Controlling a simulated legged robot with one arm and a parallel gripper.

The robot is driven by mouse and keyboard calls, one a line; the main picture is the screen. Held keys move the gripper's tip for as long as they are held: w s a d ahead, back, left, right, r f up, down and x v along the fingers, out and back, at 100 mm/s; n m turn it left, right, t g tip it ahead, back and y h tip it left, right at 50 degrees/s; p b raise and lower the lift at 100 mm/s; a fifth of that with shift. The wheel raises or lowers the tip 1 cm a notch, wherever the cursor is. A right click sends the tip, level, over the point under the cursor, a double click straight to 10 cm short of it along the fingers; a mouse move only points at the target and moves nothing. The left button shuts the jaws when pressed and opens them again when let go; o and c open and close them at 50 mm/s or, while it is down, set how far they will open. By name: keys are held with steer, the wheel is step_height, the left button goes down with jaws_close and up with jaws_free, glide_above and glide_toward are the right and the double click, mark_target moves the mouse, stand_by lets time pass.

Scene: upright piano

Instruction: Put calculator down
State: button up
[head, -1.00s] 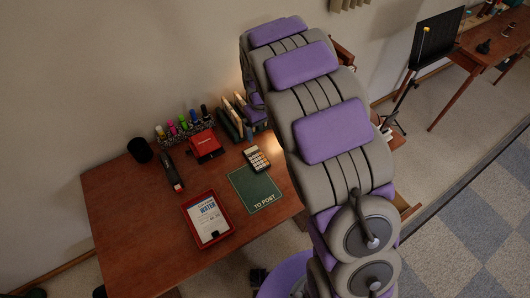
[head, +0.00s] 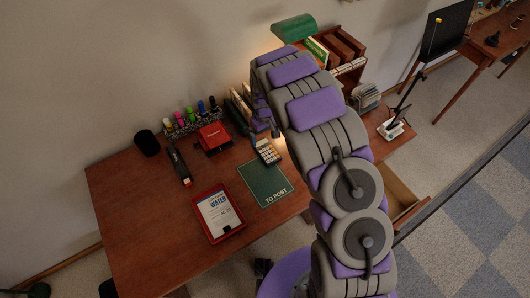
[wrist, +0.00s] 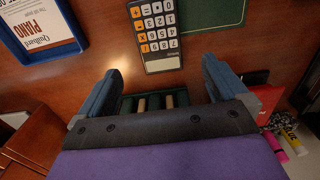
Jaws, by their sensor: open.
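The calculator (head: 267,151), dark with pale and orange keys, lies on the wooden desk at the upper edge of the green "TO POST" mat (head: 265,186). In the wrist view the calculator (wrist: 157,35) lies face up, just beyond my fingertips, with the mat (wrist: 215,10) beside it. My gripper (wrist: 162,68) is open, its two blue-grey fingers wide apart. Nothing is held between them, and the calculator is clear of both. In the head view my arm hides most of the gripper.
A red tray (head: 218,213) with a water bill lies left of the mat. A red box (head: 213,138), markers (head: 190,118) and upright files (head: 242,108) stand at the back. A blue tray (wrist: 42,25) shows in the wrist view.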

mark_target(266, 149)
step_height(266, 149, down, 3)
steer(key=shift+d+f, duration=0.1)
steer(key=shift+d+f+b, duration=0.3)
steer(key=shift+d+b, duration=0.05)
steer(key=shift+d, duration=0.1)
steer(key=shift+d+f, duration=0.1)
steer(key=shift+f, duration=0.25)
steer(key=f, duration=0.1)
steer(key=a+f+b, duration=0.1)
steer(key=f, duration=0.1)
steer(key=shift+f, duration=0.3)
steer(key=shift+a+f+b, duration=0.2)
steer(key=shift+f+b, duration=0.1)
steer(key=shift+a, duration=0.15)
steer(key=shift+d+r, duration=0.1)
steer(key=shift+d, duration=0.35)
steer(key=c, duration=0.4)
steer(key=shift+a, duration=0.2)
steer(key=c, duration=0.8)
